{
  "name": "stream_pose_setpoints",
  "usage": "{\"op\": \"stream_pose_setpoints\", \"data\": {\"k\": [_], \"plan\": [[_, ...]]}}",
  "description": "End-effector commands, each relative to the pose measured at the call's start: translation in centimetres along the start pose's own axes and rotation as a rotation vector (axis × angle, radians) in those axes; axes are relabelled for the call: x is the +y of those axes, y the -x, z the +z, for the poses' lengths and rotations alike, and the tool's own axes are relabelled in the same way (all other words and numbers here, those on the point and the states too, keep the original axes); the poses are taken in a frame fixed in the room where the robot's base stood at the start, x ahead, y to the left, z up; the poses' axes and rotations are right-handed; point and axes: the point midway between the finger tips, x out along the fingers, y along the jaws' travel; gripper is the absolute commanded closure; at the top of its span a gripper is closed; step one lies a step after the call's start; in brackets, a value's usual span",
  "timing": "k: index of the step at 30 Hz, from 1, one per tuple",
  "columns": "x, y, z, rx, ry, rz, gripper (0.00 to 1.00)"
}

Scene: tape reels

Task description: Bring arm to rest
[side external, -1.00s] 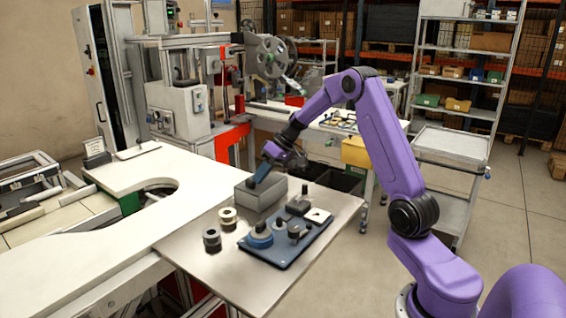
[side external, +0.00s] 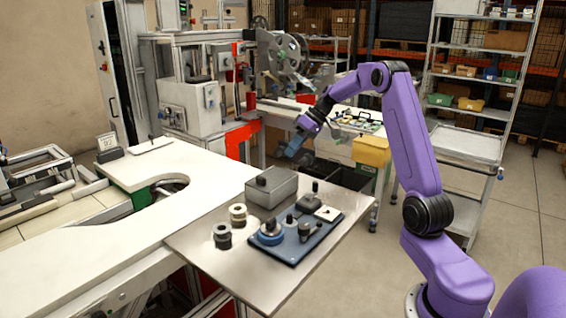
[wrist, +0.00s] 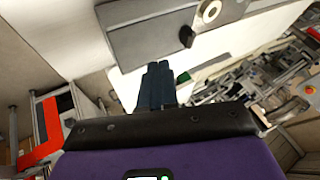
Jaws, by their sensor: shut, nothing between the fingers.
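My gripper (side external: 294,148) is shut and empty, held in the air behind the grey box and clear of the table. In the wrist view its dark blue fingers (wrist: 157,85) lie together with nothing between them. The grey box (side external: 283,190) stands at the back of the metal table (side external: 205,258). Two pale reels with dark parts, one farther back (side external: 238,214) and one nearer (side external: 222,236), stand left of a blue tray (side external: 292,256). A blue and pale round part (side external: 270,233) sits on the tray.
A white worktop (side external: 110,220) with a curved cut-out adjoins the table's left side. A machine with a large reel (side external: 285,55) stands behind. Dark bins (side external: 335,175) and a yellow box (side external: 371,151) lie beyond the table. A shelf rack (side external: 480,85) stands right.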

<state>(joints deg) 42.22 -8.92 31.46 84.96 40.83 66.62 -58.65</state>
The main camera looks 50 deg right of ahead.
Motion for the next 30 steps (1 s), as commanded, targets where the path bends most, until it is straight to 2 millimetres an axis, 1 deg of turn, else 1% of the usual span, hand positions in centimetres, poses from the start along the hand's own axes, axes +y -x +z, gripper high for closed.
{"op": "stream_pose_setpoints", "data": {"k": [1, 6, 11, 14, 17, 20, 21, 23, 24, 26, 27, 29, 30], "plan": [[0.0, 0.8, -0.1, 0.003, 0.001, 0.002, 1.00], [0.0, 2.4, 0.0, 0.001, 0.000, 0.001, 1.00], [0.0, 2.8, 0.0, -0.001, -0.001, 0.000, 1.00], [-0.8, 2.4, 0.0, -0.014, 0.007, -0.003, 1.00], [-3.1, 1.2, 0.0, -0.056, 0.027, -0.011, 1.00], [-7.0, -0.6, 0.6, -0.126, 0.062, -0.019, 1.00], [-8.8, -1.4, 1.0, -0.158, 0.078, -0.021, 1.00], [-11.4, -2.5, 1.8, -0.206, 0.105, -0.020, 1.00], [-13.0, -3.1, 2.4, -0.237, 0.123, -0.019, 1.00], [-15.4, -3.9, 3.5, -0.281, 0.151, -0.014, 1.00], [-16.9, -4.3, 4.4, -0.309, 0.170, -0.010, 1.00], [-19.1, -4.9, 5.7, -0.349, 0.203, -0.003, 1.00], [-20.5, -5.3, 6.7, -0.374, 0.226, 0.004, 1.00]]}}
